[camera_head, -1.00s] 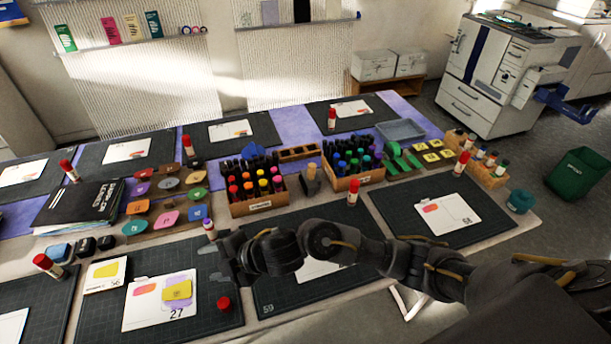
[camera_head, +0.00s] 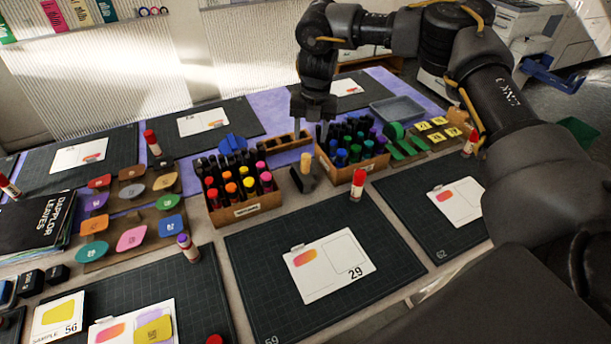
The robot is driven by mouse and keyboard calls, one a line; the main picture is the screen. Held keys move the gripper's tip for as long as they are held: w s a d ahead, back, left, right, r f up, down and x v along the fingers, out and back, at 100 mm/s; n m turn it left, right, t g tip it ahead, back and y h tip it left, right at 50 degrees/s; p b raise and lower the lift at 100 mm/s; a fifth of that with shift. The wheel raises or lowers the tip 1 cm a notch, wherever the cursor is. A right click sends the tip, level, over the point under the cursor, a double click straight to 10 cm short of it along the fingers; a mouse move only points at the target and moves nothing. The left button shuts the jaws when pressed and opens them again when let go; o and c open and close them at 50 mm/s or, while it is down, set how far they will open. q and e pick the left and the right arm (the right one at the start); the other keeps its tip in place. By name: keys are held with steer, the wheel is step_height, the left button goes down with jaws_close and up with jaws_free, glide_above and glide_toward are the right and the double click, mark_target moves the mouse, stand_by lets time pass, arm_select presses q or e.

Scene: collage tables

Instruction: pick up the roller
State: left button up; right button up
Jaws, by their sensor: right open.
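The roller (camera_head: 304,176) appears to be the small tool with a pale wooden handle and a dark body, standing upright between the two marker boxes. My right gripper (camera_head: 308,133) reaches in from the upper right and points down. It is open and empty, and its fingertips show just above the roller's handle in the picture, apart from it. The gap in depth is hard to judge. My left gripper is out of view.
A box of warm-coloured markers (camera_head: 246,212) stands left of the roller and a box of cool-coloured markers (camera_head: 352,176) right of it. A wooden slotted rack (camera_head: 285,143) lies behind. A red-capped glue stick (camera_head: 357,186) stands in front on a dark cutting mat (camera_head: 270,255).

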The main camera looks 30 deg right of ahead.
mark_target(306, 155)
steer(key=shift+a, duration=0.15)
steer(key=shift+a+f, duration=0.1)
steer(key=shift+f, duration=0.1)
step_height(306, 155, down, 5)
steer(key=shift+w+a+r+p, duration=0.1)
steer(key=shift+w+r+p, duration=0.05)
steer(key=shift+p, duration=0.3)
steer(key=shift+f, duration=0.2)
steer(key=f, duration=0.1)
steer(key=f+p, duration=0.1)
steer(key=f, duration=0.2)
steer(key=shift+a, duration=0.3)
steer(key=shift+f, duration=0.6)
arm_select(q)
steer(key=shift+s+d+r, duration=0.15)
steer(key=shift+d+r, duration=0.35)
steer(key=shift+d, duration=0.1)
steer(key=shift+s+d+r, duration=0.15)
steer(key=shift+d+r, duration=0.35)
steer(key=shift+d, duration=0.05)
arm_select(e)
steer(key=shift+c, duration=0.3)
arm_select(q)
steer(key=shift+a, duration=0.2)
arm_select(e)
steer(key=c, duration=1)
